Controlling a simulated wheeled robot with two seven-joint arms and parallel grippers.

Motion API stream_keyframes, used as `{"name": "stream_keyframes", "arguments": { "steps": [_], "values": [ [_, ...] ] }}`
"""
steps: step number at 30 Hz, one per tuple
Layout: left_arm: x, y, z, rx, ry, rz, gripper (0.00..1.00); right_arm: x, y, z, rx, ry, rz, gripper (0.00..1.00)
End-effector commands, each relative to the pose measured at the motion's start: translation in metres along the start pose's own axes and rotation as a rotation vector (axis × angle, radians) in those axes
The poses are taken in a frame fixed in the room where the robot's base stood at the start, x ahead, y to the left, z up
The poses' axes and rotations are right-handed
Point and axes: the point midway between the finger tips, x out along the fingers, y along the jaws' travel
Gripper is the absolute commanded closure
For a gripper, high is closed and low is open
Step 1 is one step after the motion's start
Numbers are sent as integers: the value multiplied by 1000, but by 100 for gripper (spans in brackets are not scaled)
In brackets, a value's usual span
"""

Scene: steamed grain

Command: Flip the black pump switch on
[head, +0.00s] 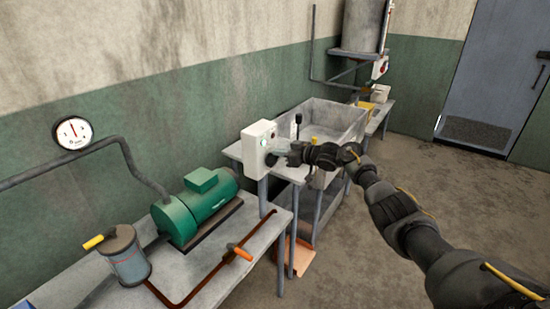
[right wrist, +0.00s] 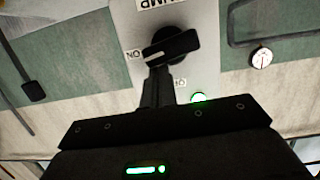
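The knob's white mark points toward the label that reads ON. A green lamp (right wrist: 198,97) on the panel is lit. My right gripper (head: 282,157) is at the front of the box. Its dark fingers (right wrist: 158,88) look close together, with their tips at the knob's lower edge; contact is hard to tell. My left gripper is not in view.
A green pump motor (head: 203,207) and a valve pipe with an orange handle (head: 238,251) stand on the near bench. A grey sink (head: 325,122) is behind my right gripper. A pressure gauge (head: 73,132) is on the wall. Open floor lies to the right.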

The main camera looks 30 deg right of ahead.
Motion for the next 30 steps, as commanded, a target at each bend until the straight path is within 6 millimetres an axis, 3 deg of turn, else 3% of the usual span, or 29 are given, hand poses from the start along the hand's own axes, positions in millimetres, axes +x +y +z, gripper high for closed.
{"name": "stream_keyframes", "arguments": {
  "steps": [30],
  "values": [
    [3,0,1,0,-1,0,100,0,2,2,69,-2,-18,100]
  ]
}}
